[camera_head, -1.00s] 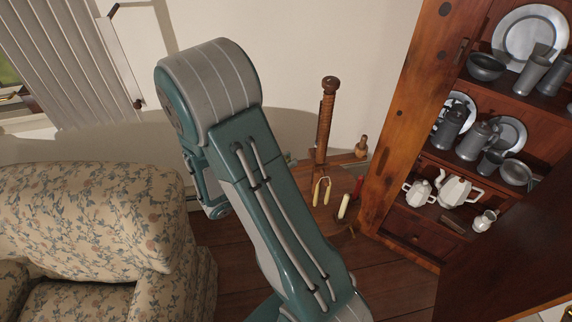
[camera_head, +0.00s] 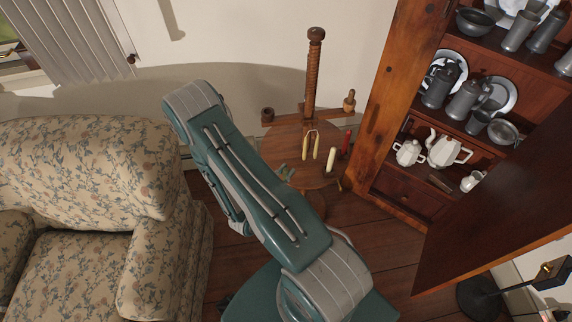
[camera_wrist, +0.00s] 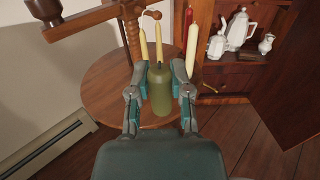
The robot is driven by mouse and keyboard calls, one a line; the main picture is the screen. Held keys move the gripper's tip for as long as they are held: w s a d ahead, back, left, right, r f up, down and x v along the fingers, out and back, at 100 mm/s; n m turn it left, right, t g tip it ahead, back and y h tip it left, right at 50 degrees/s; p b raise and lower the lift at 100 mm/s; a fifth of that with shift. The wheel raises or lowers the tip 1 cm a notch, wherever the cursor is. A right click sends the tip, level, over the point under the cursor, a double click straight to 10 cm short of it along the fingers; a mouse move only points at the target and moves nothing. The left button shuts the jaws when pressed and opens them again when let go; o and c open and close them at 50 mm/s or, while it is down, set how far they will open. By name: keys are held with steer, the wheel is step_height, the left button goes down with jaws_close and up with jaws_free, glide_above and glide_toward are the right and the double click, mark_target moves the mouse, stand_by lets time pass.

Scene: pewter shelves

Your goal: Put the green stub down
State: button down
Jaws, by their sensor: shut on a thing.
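The green stub (camera_wrist: 160,98) is a thick olive-green candle, upright in the wrist view. My gripper (camera_wrist: 160,82) is shut on it, one finger on each side. The stub's base shows against the front part of the round wooden table (camera_wrist: 104,88); I cannot tell whether it touches the top. In the head view the table (camera_head: 285,138) lies beyond my arm, which hides the stub and most of the gripper.
Behind the stub, cream candles (camera_head: 330,160) hang or stand by a red candle (camera_head: 346,141). A wooden screw post (camera_head: 312,80) rises from the table. A cupboard (camera_head: 385,95) with pewter and white pots stands right; a floral sofa (camera_head: 85,170) is left.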

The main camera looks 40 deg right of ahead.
steer(key=shift+s+f, duration=0.2)
steer(key=shift+f, duration=0.4)
steer(key=w+d+f, duration=0.2)
steer(key=w+f, duration=0.1)
steer(key=w+d+f, duration=0.3)
steer(key=w, duration=0.1)
steer(key=w+d+f, duration=0.3)
steer(key=w, duration=0.1)
steer(key=shift+d+f, duration=0.1)
steer(key=shift+f, duration=1.85)
steer(key=c, duration=0.5)
jaws_free()
steer(key=shift+c, duration=0.2)
